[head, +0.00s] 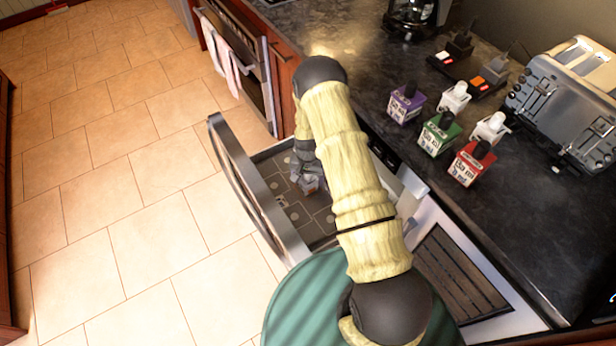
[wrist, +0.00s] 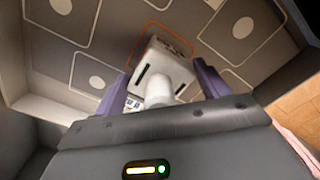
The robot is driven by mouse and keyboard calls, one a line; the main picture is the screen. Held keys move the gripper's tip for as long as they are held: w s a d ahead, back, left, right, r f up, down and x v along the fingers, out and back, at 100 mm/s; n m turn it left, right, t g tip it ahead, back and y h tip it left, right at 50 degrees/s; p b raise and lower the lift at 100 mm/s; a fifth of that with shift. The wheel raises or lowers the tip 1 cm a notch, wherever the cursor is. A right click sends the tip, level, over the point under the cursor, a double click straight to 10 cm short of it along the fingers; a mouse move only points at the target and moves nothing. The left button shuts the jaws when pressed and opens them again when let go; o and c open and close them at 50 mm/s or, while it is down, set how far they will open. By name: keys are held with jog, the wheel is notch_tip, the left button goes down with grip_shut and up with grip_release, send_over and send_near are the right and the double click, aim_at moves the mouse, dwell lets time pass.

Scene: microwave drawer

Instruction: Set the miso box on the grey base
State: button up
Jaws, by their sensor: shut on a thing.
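My gripper (head: 307,166) reaches down into the open drawer. In the wrist view its two purple fingers (wrist: 165,88) are closed on a pale grey-white box (wrist: 155,62) with a round white neck. I take this to be the miso box; its label is too small to read. In the head view the box (head: 310,184) is low over the drawer floor, partly hidden by my arm. The drawer's grey floor (wrist: 110,52) has pale outlines and discs. I cannot tell whether the box touches the floor.
Purple (head: 405,104), green (head: 439,134) and red (head: 472,163) boxes stand on the dark counter (head: 380,75), with white bottles (head: 455,97) among them. A toaster (head: 567,100) is at the right. The drawer's raised front (head: 250,190) borders the left; tiled floor is clear beyond.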

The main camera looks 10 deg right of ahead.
jog(key=shift+f, duration=0.15)
jog(key=o, duration=1.1)
jog(key=shift+c, duration=0.2)
notch_tip(320, 180, up, 12)
jog(key=shift+r+b, duration=0.2)
jog(key=shift+b, duration=0.35)
